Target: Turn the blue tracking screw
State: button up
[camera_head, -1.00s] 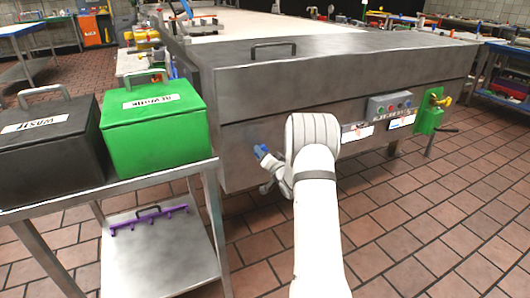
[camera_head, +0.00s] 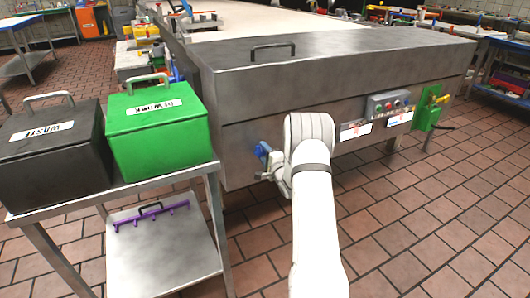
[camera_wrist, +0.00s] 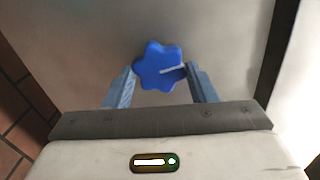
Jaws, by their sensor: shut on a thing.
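The blue tracking screw (camera_wrist: 158,66) is a lobed knob with a pale pointer line, on the grey metal side of the machine. In the head view the blue screw (camera_head: 263,151) shows in part at the left of my arm's end. My gripper (camera_wrist: 160,82) has a finger on each side of the knob in the wrist view, shut on it. In the head view my gripper (camera_head: 270,165) is at the machine's front face, mostly hidden by my arm.
A green REWORK bin (camera_head: 158,135) and a dark WASTE bin (camera_head: 50,155) stand on a metal cart (camera_head: 120,190) at the left. The machine's long metal cover (camera_head: 340,60) lies behind my arm. A button panel (camera_head: 388,104) and a green bracket (camera_head: 428,110) are farther right. Tiled floor is clear at the right.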

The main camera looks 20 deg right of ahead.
jog(key=shift+m, duration=0.9)
jog(key=o, duration=1)
jog(key=shift+p, duration=0.3)
jog(key=s+p, duration=0.1)
jog(key=s, duration=0.6)
jog(key=shift+s+d+f, duration=0.1)
jog(key=shift+s+d, duration=0.05)
jog(key=shift+s, duration=0.25)
